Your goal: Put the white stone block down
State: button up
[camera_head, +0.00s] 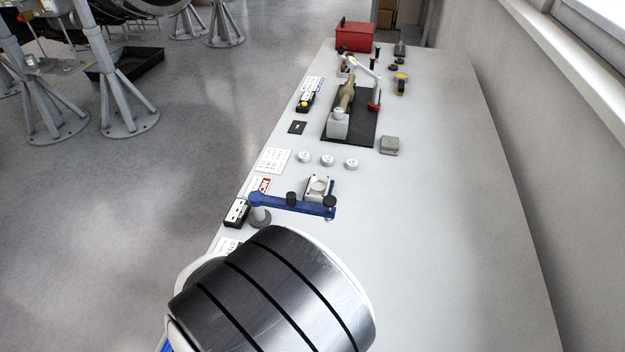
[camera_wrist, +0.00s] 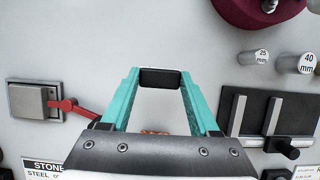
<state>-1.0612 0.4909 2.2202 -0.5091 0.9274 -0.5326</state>
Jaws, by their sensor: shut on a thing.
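My gripper (camera_wrist: 160,82) shows in the wrist view with two teal fingers. It is shut on a small block (camera_wrist: 160,78) held between the fingertips. The block's visible face looks dark, with a thin paler edge along its top, so I cannot confirm that it is white stone. A pale surface lies behind it, and I cannot tell whether the block touches that surface. In the head view my gripper and the block are hidden behind my arm. A label reading "STONE STEEL" (camera_wrist: 43,170) is at the lower left of the wrist view, partly cut off.
The wrist view has a grey block with a red lever (camera_wrist: 70,106) at left, cylinders marked 25 (camera_wrist: 252,57) and 40 mm (camera_wrist: 297,63), and a black slotted plate (camera_wrist: 232,122) at right. The head view shows a blue bar (camera_head: 285,204); the bench's right side (camera_head: 445,220) is clear.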

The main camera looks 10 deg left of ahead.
jog(key=f, duration=0.4)
jog(key=shift+s+a+f, duration=0.1)
jog(key=shift+a+f, duration=0.1)
jog(key=shift+a, duration=0.1)
jog(key=shift+f, duration=0.1)
jog(key=o, duration=1.2)
jog(key=v, duration=1.2)
jog(key=w+d+r+m+g+y, duration=0.25)
jog(key=d+r+m, duration=0.35)
jog(key=d+m, duration=0.3)
jog(key=s+d+r+m+t+y, duration=0.2)
jog(key=s+d+r+m+y, duration=0.1)
jog(key=d+m, duration=0.8)
jog(key=s+m+y, duration=0.1)
jog(key=m, duration=0.2)
jog(key=shift+s+d+m, duration=0.2)
jog(key=shift+s+m, duration=0.1)
jog(key=shift+s, duration=0.05)
